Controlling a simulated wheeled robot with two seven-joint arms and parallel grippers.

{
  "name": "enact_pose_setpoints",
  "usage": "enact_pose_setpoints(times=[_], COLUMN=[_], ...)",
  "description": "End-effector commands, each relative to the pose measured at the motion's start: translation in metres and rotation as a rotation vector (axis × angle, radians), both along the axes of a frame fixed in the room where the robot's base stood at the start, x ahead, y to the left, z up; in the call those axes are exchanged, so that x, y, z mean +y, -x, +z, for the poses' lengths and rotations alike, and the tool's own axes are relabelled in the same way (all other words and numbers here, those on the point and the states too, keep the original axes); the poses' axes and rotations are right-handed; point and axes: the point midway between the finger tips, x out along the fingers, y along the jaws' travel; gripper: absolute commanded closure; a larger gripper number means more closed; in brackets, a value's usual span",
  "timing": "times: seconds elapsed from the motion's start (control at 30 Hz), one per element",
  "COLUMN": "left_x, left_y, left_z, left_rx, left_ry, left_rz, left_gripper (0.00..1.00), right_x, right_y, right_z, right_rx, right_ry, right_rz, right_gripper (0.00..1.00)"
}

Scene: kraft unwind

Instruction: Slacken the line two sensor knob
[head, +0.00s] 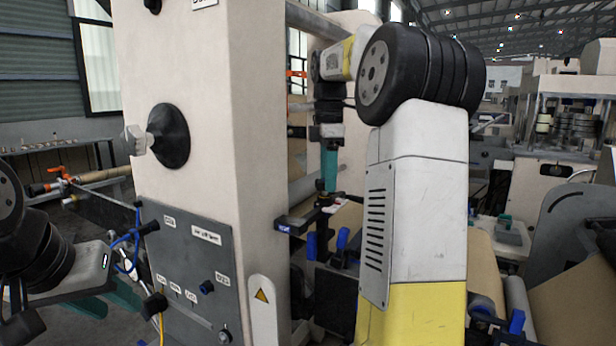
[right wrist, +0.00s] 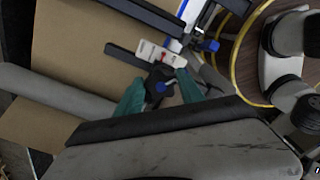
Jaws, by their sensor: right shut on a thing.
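The sensor knob (right wrist: 160,84) is black with a blue centre, on a small white sensor unit with a red mark (right wrist: 160,55). My right gripper (right wrist: 161,88) is shut on the knob, one teal finger on each side. In the head view my right gripper (head: 328,192) points straight down onto the sensor bracket beside the cream machine column; the knob is mostly hidden there. A blue label (head: 285,228) sits on the bracket's end, too small to read. My left gripper (head: 108,298) is at the lower left, its teal fingers apart and empty, away from the knob.
The cream column (head: 190,80) stands between my arms, with a grey control panel (head: 190,265) on its front. Blue clamp handles (head: 342,238) and a kraft paper web (head: 490,260) lie near the bracket. In the right wrist view a grey roller (right wrist: 55,92) crosses the left side.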

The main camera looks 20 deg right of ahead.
Motion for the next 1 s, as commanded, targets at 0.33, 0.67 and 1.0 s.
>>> enact_pose_setpoints(times=[0.33,0.67,1.0], left_x=[0.0000,0.0000,0.0000], left_y=[0.0000,0.0000,0.0000], left_z=[0.0000,0.0000,0.0000], left_rx=[0.000,0.000,0.000], left_ry=[0.000,0.000,0.000], left_rz=[0.000,0.000,0.000], left_gripper=[0.64,0.64,0.64], right_x=[-0.0003,0.0007,0.0015], right_y=[-0.0020,-0.0041,-0.0055], right_z=[-0.0044,-0.0044,-0.0043], right_rx=[0.011,0.010,0.010], right_ry=[-0.003,-0.003,-0.003], right_rz=[0.329,0.636,0.880], right_gripper=[0.95,0.96,0.96])
